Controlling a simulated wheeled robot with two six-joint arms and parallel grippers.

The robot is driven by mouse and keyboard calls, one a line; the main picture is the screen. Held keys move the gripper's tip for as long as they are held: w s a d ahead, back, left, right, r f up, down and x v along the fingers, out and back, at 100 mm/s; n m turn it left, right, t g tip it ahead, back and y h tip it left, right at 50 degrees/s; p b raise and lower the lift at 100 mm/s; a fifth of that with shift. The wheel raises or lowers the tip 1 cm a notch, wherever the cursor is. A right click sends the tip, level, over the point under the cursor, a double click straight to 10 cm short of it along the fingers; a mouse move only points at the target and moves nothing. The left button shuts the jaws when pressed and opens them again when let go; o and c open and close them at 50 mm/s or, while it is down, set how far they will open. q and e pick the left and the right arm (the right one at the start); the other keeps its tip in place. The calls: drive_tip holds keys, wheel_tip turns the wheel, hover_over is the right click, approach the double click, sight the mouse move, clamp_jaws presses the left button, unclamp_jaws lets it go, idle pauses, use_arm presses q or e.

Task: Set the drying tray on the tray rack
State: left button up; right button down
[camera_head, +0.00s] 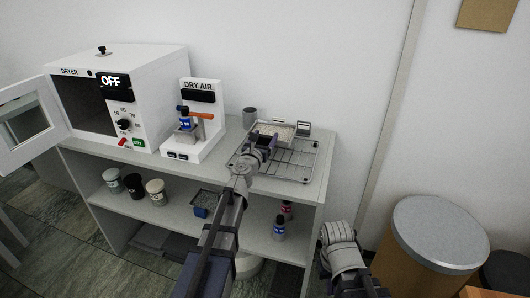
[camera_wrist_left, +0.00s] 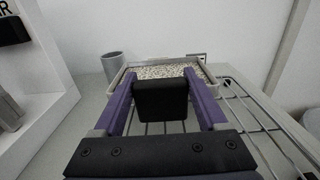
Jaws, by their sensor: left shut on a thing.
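The drying tray (camera_head: 281,129) is a shallow metal tray filled with pale granules, and it shows ahead of the fingers in the left wrist view (camera_wrist_left: 208,73). My left gripper (camera_head: 263,143) is shut on the tray's black handle (camera_wrist_left: 161,98), with a purple finger on each side. The tray is at the back of the wire tray rack (camera_head: 300,171), which lies on the top shelf. I cannot tell whether the tray touches the rack's bars. My right arm's wrist shows at the lower right in the head view, but its fingers are not visible.
A dry air unit (camera_head: 202,130) and a dryer (camera_head: 153,94) with its door open stand left of the rack. A grey cup (camera_head: 250,117) is behind the tray. Jars and bottles stand on the lower shelf. A lidded bin (camera_head: 432,232) stands at the right.

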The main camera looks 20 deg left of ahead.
use_arm(q)
wheel_tip(320, 180, down, 4)
drive_tip(key=b, duration=0.3)
drive_tip(key=shift+r+b, duration=0.15)
drive_tip(key=shift+b, duration=0.2)
drive_tip(key=o, duration=1.5)
drive_tip(key=shift+s+r, duration=0.1)
drive_tip(key=shift+s, duration=0.05)
drive_tip(key=s, duration=1.1)
drive_tip(key=shift+s+a, duration=0.2)
drive_tip(key=shift+s, duration=0.2)
